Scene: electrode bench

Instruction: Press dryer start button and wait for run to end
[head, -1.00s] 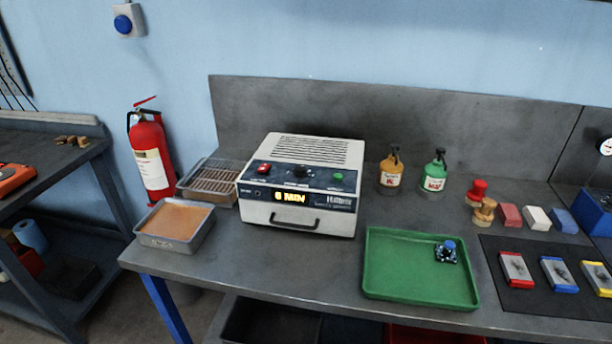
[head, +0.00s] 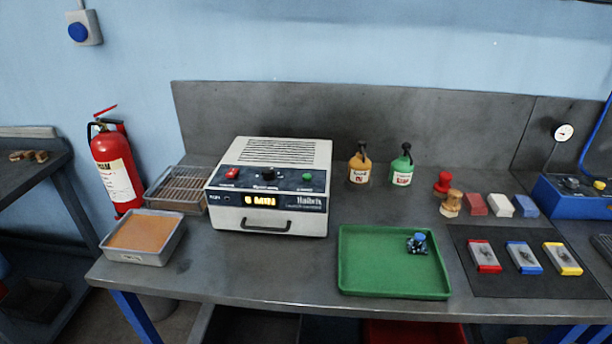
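The dryer (head: 268,188) is a cream box with a vented top, standing on the grey bench left of centre. Its dark sloped panel carries a red switch (head: 232,173), a black knob (head: 268,174) and a green button (head: 307,177) at the right. The amber display (head: 266,200) on the front appears to read "6 MIN". The front drawer with its black handle (head: 265,225) looks shut. Neither of my grippers is in the head view.
A green tray (head: 390,284) with a small blue-topped part lies right of the dryer. A wire rack tray (head: 176,188) and an orange-filled tray (head: 144,237) stand left. Orange and green bottles (head: 401,167) stand behind. Bare bench (head: 250,280) lies in front of the dryer.

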